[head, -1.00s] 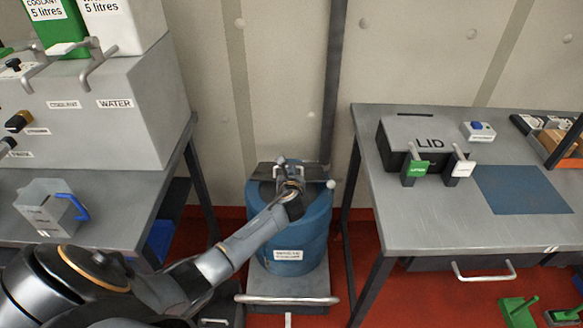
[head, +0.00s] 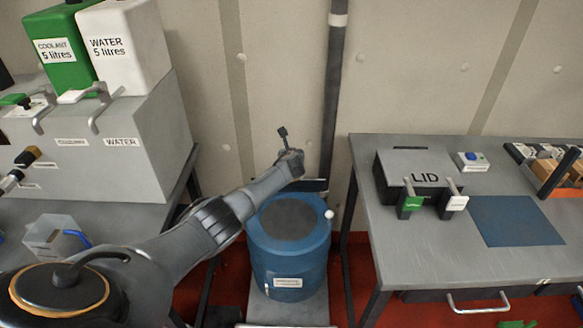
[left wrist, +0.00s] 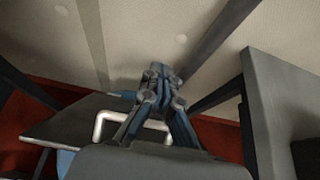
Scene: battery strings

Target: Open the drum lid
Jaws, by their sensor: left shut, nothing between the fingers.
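The blue drum (head: 288,262) stands upright between the two benches, with a label low on its front. A dark round opening (head: 288,220) shows in its top. The drum lid (head: 316,185) appears raised at the drum's back edge, seen nearly edge-on and partly hidden by my left arm. The left wrist view shows the lid as a grey plate (left wrist: 65,125) with a pale bar handle (left wrist: 101,122). My left gripper (head: 284,133) is above and behind the drum, shut and empty; its fingers (left wrist: 158,78) also show in the left wrist view. My right gripper is not in view.
A grey bench (head: 365,240) at right carries a box marked LID (head: 415,165) and a blue mat (head: 515,221). At left, a grey dispenser (head: 120,125) bears coolant and water containers; a clear jug (head: 48,237) stands below. A dark post (head: 333,100) rises behind the drum.

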